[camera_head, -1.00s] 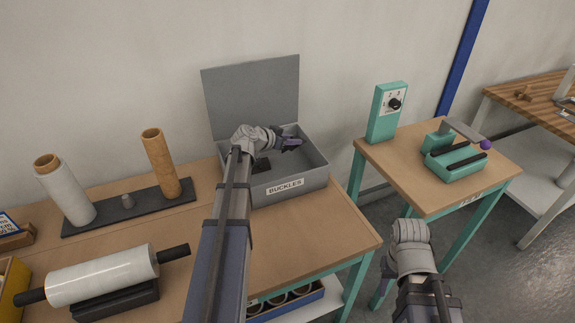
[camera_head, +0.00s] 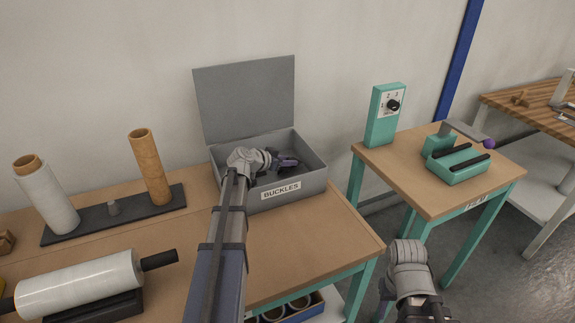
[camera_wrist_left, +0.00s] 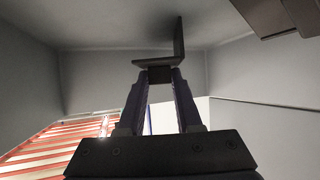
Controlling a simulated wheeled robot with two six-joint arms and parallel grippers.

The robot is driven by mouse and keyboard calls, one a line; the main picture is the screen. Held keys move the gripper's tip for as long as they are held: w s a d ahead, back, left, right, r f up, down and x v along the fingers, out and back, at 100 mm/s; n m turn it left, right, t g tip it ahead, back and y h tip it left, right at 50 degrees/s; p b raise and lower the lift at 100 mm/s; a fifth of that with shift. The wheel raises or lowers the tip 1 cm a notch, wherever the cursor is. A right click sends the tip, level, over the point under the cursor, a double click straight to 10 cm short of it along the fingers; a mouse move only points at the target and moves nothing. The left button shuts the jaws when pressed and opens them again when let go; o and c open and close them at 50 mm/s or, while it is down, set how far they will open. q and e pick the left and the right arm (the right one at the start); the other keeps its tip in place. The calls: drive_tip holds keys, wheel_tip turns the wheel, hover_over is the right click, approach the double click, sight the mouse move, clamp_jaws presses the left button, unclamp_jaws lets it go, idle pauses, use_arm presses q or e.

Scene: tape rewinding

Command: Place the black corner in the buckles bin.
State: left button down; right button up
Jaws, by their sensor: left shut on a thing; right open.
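The grey buckles bin (camera_head: 312,182) stands on the near table with its lid raised against the wall and a "BUCKLES" label on its front. My left gripper (camera_head: 289,162) is down inside the bin's opening. In the left wrist view it is shut (camera_wrist_left: 159,76) on the black corner (camera_wrist_left: 179,42), an L-shaped piece held at the fingertips, with the bin's grey walls around it. In the head view I cannot make out the corner. My right gripper is low at the right, over the floor in front of the tables, with its fingers mostly hidden by its wrist.
A dark piece (camera_wrist_left: 275,14) shows at the top right of the left wrist view. A film roll (camera_head: 80,284) and a stand with an upright brown tube (camera_head: 150,168) and white roll (camera_head: 46,197) are left of the bin. A teal control box (camera_head: 384,118) stands on the right table.

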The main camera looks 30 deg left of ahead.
use_arm(q)
drive_tip(key=c, duration=1)
unclamp_jaws()
drive_tip(key=shift+f, duration=0.15)
drive_tip(key=shift+c, duration=0.2)
drive_tip(key=o, duration=0.5)
drive_tip(key=shift+c, duration=0.2)
